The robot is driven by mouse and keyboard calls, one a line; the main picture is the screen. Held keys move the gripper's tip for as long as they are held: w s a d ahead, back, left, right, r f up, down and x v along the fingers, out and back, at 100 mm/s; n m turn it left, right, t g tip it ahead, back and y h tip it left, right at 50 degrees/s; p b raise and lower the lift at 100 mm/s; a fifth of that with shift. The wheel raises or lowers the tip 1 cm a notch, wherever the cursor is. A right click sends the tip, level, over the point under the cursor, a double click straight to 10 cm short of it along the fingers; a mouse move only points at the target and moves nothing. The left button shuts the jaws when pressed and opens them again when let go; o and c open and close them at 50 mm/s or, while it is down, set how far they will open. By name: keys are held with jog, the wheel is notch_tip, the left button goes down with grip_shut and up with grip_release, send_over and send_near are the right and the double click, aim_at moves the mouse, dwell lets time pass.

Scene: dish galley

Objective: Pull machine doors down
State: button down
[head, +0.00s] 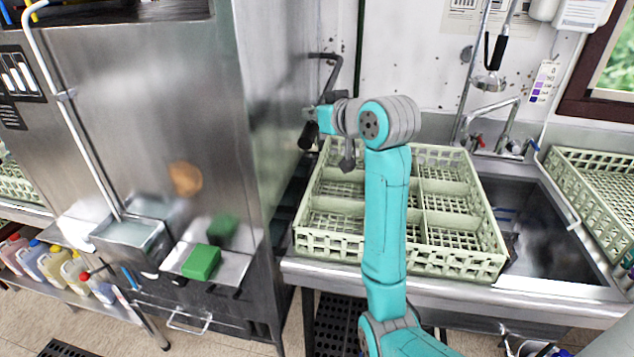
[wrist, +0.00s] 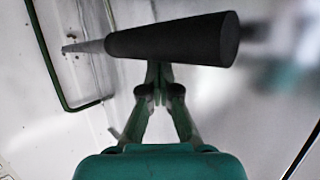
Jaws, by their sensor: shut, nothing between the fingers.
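The stainless dish machine (head: 150,110) fills the left of the head view. I cannot tell from its smooth panels how far its doors are raised or lowered. A dark bent lever (head: 332,68) shows at its right side, and a black cylindrical grip (head: 308,136) shows below it, close to my gripper. In the wrist view a tapered black grip (wrist: 180,40) on a thin metal rod lies across the top. My gripper (wrist: 158,72) is shut and empty, its fingertips just under this grip; I cannot tell whether they touch. In the head view my gripper (head: 317,116) is small and partly hidden.
A pale green dish rack (head: 400,256) sits on the counter beside the machine, under my arm. A sink (head: 560,245) and a faucet (head: 490,130) are to the right. A green sponge (head: 201,262) lies on a small ledge at the machine's front.

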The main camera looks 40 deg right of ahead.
notch_tip(320, 180, down, 16)
jog(key=w+d, duration=0.2)
jog(key=s+r, duration=0.6)
jog(key=s, duration=0.3)
jog(key=shift+s+a, duration=0.35)
jog(key=shift+a, duration=0.1)
dwell(0.9)
dwell(0.6)
jog(key=shift+s, duration=0.1)
